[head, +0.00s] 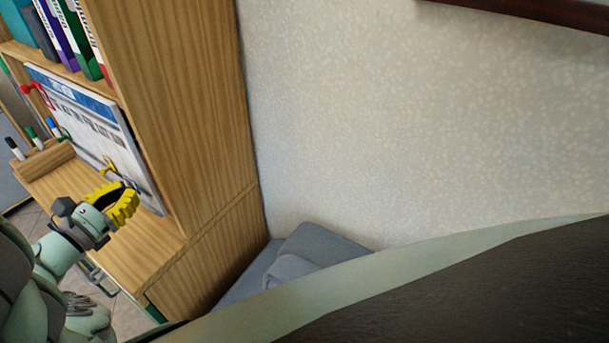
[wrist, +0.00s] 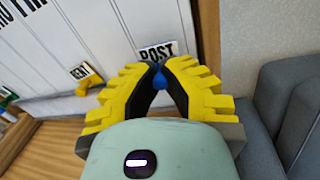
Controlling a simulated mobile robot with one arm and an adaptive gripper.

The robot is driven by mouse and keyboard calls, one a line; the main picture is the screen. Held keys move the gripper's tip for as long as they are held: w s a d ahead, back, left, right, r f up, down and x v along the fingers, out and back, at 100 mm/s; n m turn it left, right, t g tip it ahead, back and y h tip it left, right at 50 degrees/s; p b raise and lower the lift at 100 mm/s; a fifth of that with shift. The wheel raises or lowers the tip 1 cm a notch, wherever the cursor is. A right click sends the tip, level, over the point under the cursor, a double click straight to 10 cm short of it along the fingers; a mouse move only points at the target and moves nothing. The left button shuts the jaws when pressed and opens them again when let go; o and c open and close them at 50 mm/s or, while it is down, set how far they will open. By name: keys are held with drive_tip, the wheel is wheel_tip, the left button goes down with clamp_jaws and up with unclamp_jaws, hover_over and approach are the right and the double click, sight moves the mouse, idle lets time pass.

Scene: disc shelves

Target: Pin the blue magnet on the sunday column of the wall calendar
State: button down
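The wall calendar (head: 88,112) is a white board with a blue header, upright against the wooden shelf's back at the left of the head view. In the wrist view its white columns (wrist: 110,30) fill the upper left; no day names are readable. My gripper (wrist: 159,72) has yellow ribbed fingers closed at the tips on the blue magnet (wrist: 159,79), partly hidden between them. I cannot tell whether the magnet touches the board. In the head view my gripper (head: 129,193) is at the calendar's lower right.
A yellow magnet (wrist: 92,80) sits by the "RENT" label (wrist: 79,71). A red magnet (head: 40,92) is at the board's left side. Several markers (head: 31,133) stand left on the ledge. Binders (head: 62,35) fill the shelf above. A grey sofa (wrist: 262,95) is to the right.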

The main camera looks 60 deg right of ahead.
drive_tip(key=shift+d, duration=0.65)
idle(0.3)
drive_tip(key=c, duration=1.1)
unclamp_jaws()
drive_tip(key=shift+o, duration=0.2)
drive_tip(key=shift+a, duration=0.1)
drive_tip(key=s+a, duration=0.2)
drive_tip(key=a, duration=1)
drive_tip(key=shift+d, duration=0.1)
